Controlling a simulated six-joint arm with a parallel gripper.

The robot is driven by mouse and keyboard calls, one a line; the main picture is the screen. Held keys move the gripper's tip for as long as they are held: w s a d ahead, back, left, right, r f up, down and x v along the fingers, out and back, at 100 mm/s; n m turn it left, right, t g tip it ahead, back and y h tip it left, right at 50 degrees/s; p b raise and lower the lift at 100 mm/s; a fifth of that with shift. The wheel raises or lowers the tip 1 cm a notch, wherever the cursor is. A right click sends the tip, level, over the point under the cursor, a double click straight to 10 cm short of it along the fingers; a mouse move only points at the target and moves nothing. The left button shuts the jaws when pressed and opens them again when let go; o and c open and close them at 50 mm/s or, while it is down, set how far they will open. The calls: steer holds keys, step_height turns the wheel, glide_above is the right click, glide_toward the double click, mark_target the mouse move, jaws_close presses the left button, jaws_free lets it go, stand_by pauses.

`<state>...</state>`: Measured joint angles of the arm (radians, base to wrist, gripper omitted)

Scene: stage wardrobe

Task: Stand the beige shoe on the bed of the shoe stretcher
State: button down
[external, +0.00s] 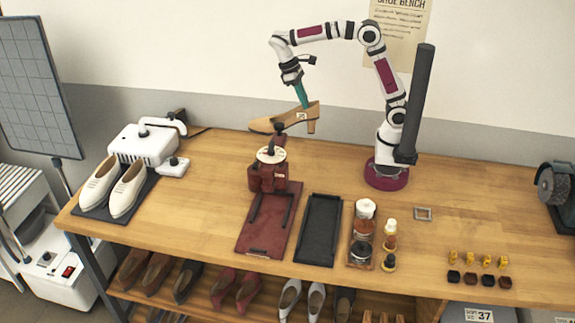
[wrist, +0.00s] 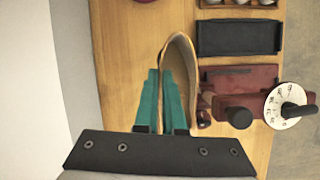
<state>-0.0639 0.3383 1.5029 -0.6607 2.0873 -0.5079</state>
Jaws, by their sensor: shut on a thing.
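The beige shoe (external: 272,122) is a heeled pump with a small tag on its side. It hangs in the air, toe to the left in the external view, behind and above the shoe stretcher. My gripper (external: 304,103) has teal fingers and is shut on the shoe near its heel end. In the wrist view the shoe (wrist: 180,55) shows between and beyond my fingers (wrist: 160,100). The shoe stretcher (external: 268,178) is dark red with a white dial. Its red bed (external: 255,238) with dark rails extends toward the front of the bench and is empty.
A black tray (external: 318,230) lies right of the stretcher, with jars (external: 364,210) beyond it. White shoes (external: 112,188) stand on a dark mat at left beside a white machine (external: 143,143). The bench (external: 215,190) is bare between the mat and stretcher.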

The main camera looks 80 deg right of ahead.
steer(key=w+d+n, duration=0.2)
steer(key=w+d, duration=0.1)
steer(key=s+a+m+t+y, duration=0.2)
steer(key=s+a+m+y, duration=0.1)
steer(key=s+a+m, duration=0.9)
steer(key=w+a+f+m+t, duration=0.1)
steer(key=a+f+m, duration=0.2)
steer(key=a, duration=0.5)
steer(key=w+a+f+m+t+y, duration=0.1)
steer(key=a+f+m, duration=0.3)
steer(key=a, duration=0.4)
steer(key=shift+w+a+f+t, duration=0.15)
steer(key=shift+a+f+t, duration=0.15)
steer(key=shift+f, duration=0.35)
steer(key=s+a+f, duration=0.6)
steer(key=a+f, duration=0.3)
steer(key=f, duration=0.1)
steer(key=shift+s+a+f, duration=0.15)
steer(key=shift+a+f, duration=0.15)
steer(key=shift+a, duration=0.05)
steer(key=c, duration=1)
jaws_free()
